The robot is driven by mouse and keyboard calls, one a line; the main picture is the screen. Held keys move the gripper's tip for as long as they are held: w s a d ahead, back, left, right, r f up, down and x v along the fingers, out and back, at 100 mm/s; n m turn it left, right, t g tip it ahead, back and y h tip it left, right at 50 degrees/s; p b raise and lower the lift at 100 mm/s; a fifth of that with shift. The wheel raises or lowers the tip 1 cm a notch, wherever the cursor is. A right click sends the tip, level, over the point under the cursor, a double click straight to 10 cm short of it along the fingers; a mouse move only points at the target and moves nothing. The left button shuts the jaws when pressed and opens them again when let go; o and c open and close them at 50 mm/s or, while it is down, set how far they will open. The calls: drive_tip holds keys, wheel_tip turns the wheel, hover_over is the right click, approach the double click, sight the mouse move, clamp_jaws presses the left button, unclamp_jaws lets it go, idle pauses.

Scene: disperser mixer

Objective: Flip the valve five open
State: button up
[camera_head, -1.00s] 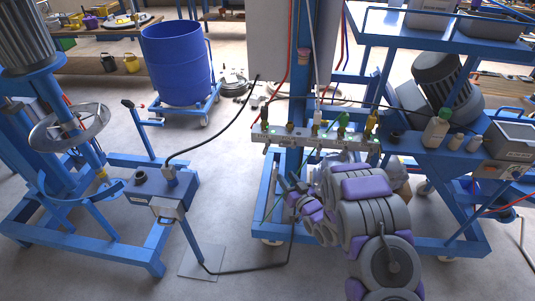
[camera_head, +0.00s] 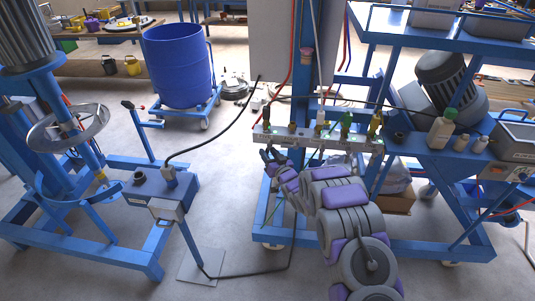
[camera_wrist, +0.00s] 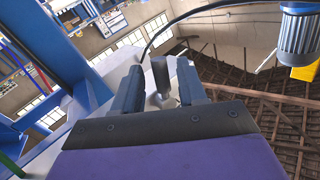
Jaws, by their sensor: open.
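A grey manifold (camera_head: 318,137) with a row of several valves and fittings runs across the blue frame in the head view. The valve numbers are too small to read. My gripper (camera_head: 270,156) is just below the manifold's left end, jaws pointing up and left. In the wrist view my gripper (camera_wrist: 159,68) is open, and a dark cylindrical handle (camera_wrist: 160,76) on a lighter metal stem stands between its two blue-grey fingers. Gaps show on both sides of the handle, so the fingers do not appear to grip it. Which valve this handle belongs to cannot be told.
A black cable (camera_head: 225,132) runs from the blue control box (camera_head: 160,190) at the left towards the frame. Red and dark hoses rise above the manifold. A trolley shelf (camera_head: 425,150) with bottles stands at the right. Open floor (camera_head: 225,215) lies left of my arm.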

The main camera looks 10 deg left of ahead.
drive_tip(key=shift+x, duration=0.85)
drive_tip(key=shift+s+a, duration=0.1)
drive_tip(key=shift+c, duration=0.3)
clamp_jaws()
